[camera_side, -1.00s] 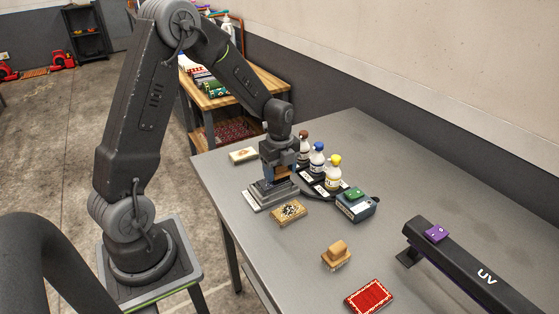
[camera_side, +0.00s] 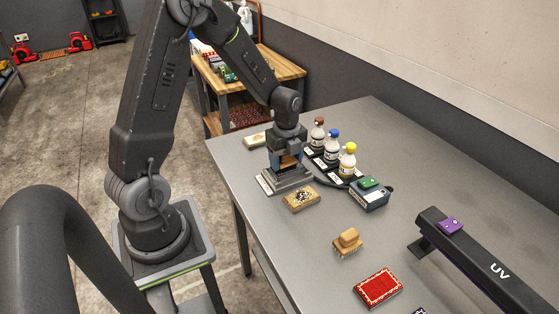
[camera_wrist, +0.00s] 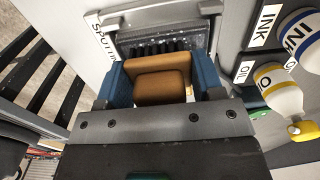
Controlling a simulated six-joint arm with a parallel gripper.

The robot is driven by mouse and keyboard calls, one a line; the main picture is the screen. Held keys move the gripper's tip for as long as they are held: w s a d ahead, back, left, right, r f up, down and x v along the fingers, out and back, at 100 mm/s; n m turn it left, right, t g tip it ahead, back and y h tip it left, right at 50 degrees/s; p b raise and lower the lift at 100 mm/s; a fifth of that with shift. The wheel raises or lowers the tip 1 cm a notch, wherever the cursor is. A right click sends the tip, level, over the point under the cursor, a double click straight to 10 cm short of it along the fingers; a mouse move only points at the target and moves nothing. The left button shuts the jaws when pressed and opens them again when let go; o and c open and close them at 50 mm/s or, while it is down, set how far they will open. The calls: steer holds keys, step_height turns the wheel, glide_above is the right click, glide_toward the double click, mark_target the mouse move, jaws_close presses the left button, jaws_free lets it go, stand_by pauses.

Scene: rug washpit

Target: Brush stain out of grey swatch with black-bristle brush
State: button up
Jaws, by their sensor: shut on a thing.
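My gripper (camera_side: 287,165) is shut on the black-bristle brush. In the wrist view its two blue fingers (camera_wrist: 154,84) clasp the brush's brown wooden block (camera_wrist: 160,86). Black bristles (camera_wrist: 165,46) show just beyond the block, low over a grey framed stand (camera_side: 272,184) marked with "SPOTTING"-like lettering. A grey speckled surface (camera_wrist: 197,29) shows around the bristles and may be the grey swatch; the brush hides most of it. I cannot tell for sure whether the bristles touch it, and no stain shows.
Bottles with brown, blue and yellow caps (camera_side: 347,160) stand close right of the stand. Farther off are a green-topped box (camera_side: 369,194), a pale-bristle brush (camera_side: 347,243), a red swatch (camera_side: 378,287) and a UV lamp (camera_side: 480,262).

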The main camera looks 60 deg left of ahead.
steer(key=w, duration=0.2)
steer(key=shift+w, duration=0.3)
steer(key=shift+r, duration=4.15)
